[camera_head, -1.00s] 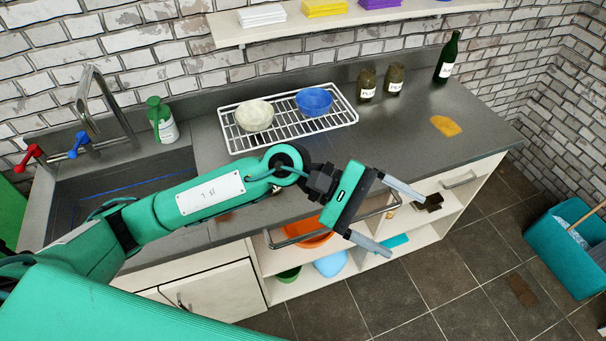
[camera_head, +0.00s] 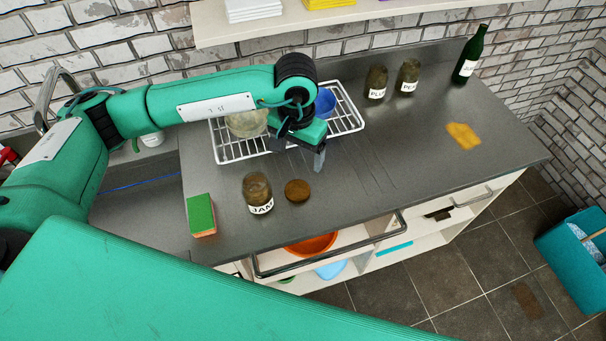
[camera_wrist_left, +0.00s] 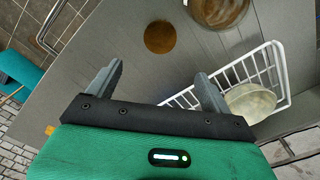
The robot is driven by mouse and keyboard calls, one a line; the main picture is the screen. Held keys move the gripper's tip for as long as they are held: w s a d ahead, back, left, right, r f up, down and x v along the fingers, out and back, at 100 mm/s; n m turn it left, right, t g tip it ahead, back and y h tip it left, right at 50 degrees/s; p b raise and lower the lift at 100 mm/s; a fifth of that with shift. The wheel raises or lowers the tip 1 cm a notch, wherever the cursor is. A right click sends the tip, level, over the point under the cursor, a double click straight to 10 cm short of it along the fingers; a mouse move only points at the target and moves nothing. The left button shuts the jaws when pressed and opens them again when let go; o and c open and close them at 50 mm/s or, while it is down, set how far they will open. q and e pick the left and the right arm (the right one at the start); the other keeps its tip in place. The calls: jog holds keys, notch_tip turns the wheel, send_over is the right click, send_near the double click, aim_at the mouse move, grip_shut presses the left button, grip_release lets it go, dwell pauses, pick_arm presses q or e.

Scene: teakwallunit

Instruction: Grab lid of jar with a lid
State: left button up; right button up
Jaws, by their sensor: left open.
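A glass jar (camera_head: 258,193) labelled JAM stands on the grey counter. A round brown lid (camera_head: 297,191) lies flat on the counter just to its right, apart from it. My left gripper (camera_head: 318,160) is above the counter beyond the lid, by the dish rack, fingers pointing down. In the left wrist view the fingers (camera_wrist_left: 158,82) are spread with nothing between them. The lid (camera_wrist_left: 160,37) shows past the fingertips there, and part of the jar (camera_wrist_left: 219,10) is at the top edge. My right gripper is not in view.
A white wire rack (camera_head: 236,155) holds a pale bowl (camera_head: 247,124) and a blue bowl (camera_head: 325,103), partly behind my arm. A green-orange sponge (camera_head: 201,215) lies left of the jar. Two more jars and a green bottle (camera_head: 470,55) stand at the back.

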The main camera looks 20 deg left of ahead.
pick_arm(q)
jog(key=p, duration=0.2)
send_over(296, 192)
notch_tip(296, 192, down, 6)
jog(key=shift+w+d+r, duration=0.1)
jog(key=shift+r, duration=0.15)
jog(key=shift+w+f, duration=0.2)
jog(key=shift+f, duration=0.85)
jog(key=shift+s+f+p, duration=0.25)
jog(key=shift+f+p, duration=0.5)
jog(key=shift+p, duration=0.35)
notch_tip(296, 192, down, 3)
jog(key=shift+f+p, duration=0.1)
jog(key=shift+p, duration=0.7)
jog(key=shift+f, duration=0.4)
jog(key=c, duration=1.1)
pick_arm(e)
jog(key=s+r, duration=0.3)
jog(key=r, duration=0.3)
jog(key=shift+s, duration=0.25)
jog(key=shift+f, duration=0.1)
